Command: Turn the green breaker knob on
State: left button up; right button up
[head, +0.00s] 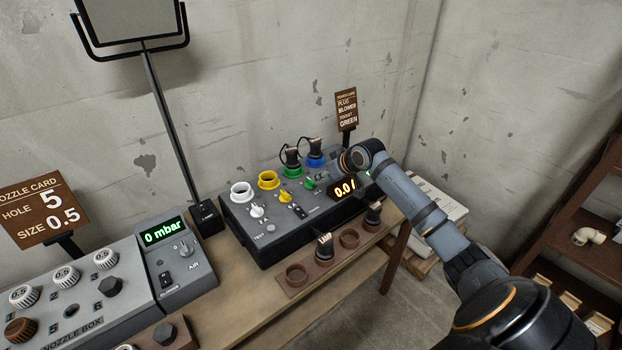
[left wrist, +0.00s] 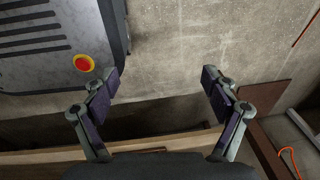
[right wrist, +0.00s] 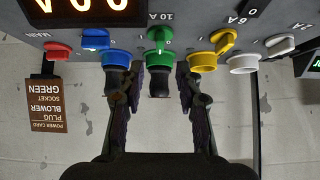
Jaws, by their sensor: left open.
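The green breaker knob (head: 309,183) is on the front of the dark power box (head: 262,240). In the right wrist view, upside down, the green knob (right wrist: 158,38) sits above the green socket (right wrist: 158,58), which holds a black plug (right wrist: 158,83). The knob's handle looks roughly upright there, beside a "10 A" label. My right gripper (right wrist: 161,72) is open, its fingers on either side of the green socket and plug, with gaps visible. In the head view its fingers are hidden behind my arm. My left gripper (left wrist: 160,82) is open and empty, away from the box.
Blue (right wrist: 95,40), yellow (right wrist: 225,40) and red (right wrist: 58,50) knobs flank the green one. The blue socket (right wrist: 117,60) also holds a plug. A brown plug holder (head: 295,290) lies before the box. A grey machine with a red button (left wrist: 84,63) is near my left gripper.

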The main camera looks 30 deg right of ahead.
aim_at(311, 180)
jog(key=x, duration=0.5)
jog(key=shift+w+a+r, duration=0.1)
jog(key=shift+w+r, duration=0.05)
jog(key=shift+x, duration=1.2)
jog(key=shift+w, duration=0.1)
jog(key=shift+w+f, duration=0.15)
jog(key=shift+f, duration=0.25)
jog(key=shift+c, duration=0.4)
pick_arm(q)
jog(key=shift+w+r, duration=0.25)
jog(key=shift+w, duration=0.75)
pick_arm(e)
grip_shut()
